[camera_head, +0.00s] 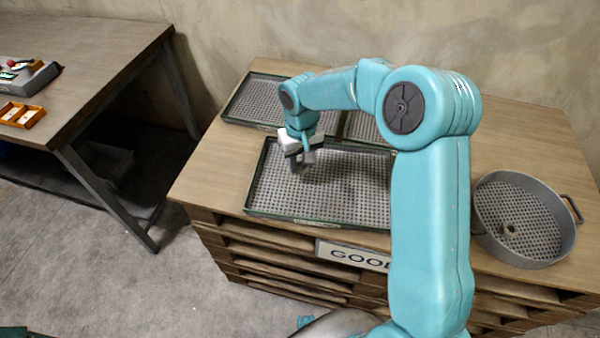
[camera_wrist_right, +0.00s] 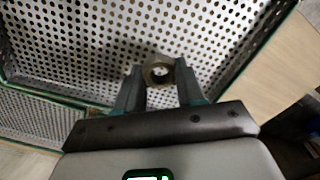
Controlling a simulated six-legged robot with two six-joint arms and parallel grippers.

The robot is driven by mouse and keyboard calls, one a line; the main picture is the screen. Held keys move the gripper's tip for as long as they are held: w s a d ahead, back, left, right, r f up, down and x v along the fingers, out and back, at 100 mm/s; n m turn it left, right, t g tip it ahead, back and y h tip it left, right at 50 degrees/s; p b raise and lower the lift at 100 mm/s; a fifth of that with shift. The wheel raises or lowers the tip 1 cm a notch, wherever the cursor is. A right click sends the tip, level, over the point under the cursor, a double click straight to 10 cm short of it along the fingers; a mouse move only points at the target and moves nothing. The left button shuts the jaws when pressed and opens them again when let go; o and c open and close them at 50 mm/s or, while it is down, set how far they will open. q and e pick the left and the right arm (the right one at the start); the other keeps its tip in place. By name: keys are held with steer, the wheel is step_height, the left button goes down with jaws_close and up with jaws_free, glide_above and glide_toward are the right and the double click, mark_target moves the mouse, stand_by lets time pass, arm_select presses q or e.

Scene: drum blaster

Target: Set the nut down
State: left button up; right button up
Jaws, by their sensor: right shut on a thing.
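My right gripper (camera_head: 302,164) is over the left part of the near perforated tray (camera_head: 262,205) on the wooden bench. In the right wrist view, the gripper (camera_wrist_right: 158,80) is shut on a nut (camera_wrist_right: 158,66), a round metal ring with a hole, held between its fingertips. The perforated tray floor (camera_wrist_right: 70,45) lies behind the nut; I cannot tell whether the nut touches it. In the head view the nut in the gripper is too small to make out. My left gripper is not in view.
A round grey sieve pan (camera_head: 483,225) with a small nut-like part (camera_head: 508,229) in it stands at the right. More perforated trays (camera_head: 265,97) lie behind. A sign (camera_head: 352,254) is on the bench front. Another table (camera_head: 85,75) stands at the left with an orange tray (camera_head: 22,115).

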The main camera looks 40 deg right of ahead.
mark_target(300, 181)
steer(key=shift+f, duration=2.35)
steer(key=shift+f+b, duration=0.2)
steer(key=shift+b, duration=0.15)
steer(key=o, duration=1.1)
steer(key=shift+r, duration=0.1)
